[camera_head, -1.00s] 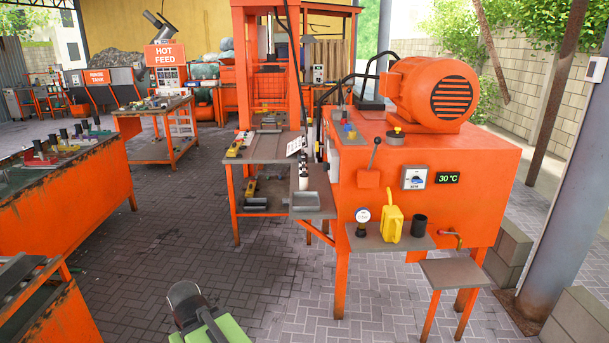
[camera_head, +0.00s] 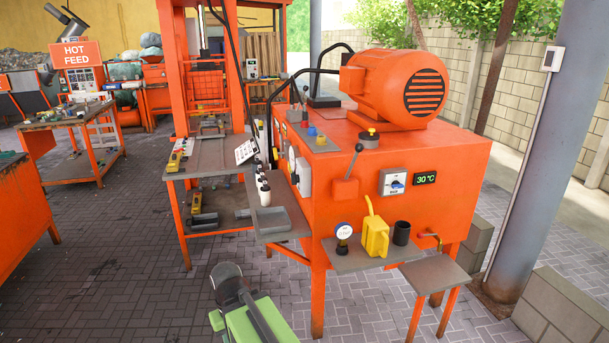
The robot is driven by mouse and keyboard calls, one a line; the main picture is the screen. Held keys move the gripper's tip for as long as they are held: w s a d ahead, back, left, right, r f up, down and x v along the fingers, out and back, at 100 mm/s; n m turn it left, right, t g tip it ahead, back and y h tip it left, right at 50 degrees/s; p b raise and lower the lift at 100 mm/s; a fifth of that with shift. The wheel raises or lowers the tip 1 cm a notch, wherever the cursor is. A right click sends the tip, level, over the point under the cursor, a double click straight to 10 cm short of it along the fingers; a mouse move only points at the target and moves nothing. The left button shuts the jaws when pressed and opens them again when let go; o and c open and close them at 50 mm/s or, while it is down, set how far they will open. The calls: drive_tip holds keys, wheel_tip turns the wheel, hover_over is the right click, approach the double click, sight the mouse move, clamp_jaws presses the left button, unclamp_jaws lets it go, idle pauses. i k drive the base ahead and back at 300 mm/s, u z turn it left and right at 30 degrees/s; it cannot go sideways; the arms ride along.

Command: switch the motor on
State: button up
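The motor (camera_head: 395,87) is a big orange ribbed cylinder with a slotted black end. It lies on top of an orange cabinet (camera_head: 440,155). A rotary switch (camera_head: 393,182) with a blue knob on a white plate is on the cabinet's front face, left of a black display (camera_head: 426,178) reading 30 °C. The switch's exact setting is too small to read. A lever (camera_head: 353,165) with a dark knob stands left of the switch. Green and dark grey parts of my own body show at the bottom, well short of the cabinet. My gripper's fingers are not visible.
A small stool-like stand (camera_head: 435,273) is at front right. An orange press frame (camera_head: 180,90) stands left. Paved floor (camera_head: 120,270) is clear in front.

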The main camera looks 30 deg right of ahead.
sight(295, 178)
drive_tip(key=i, duration=0.75)
drive_tip(key=u, duration=0.6)
drive_tip(key=i, duration=0.5)
drive_tip(key=u, duration=0.5)
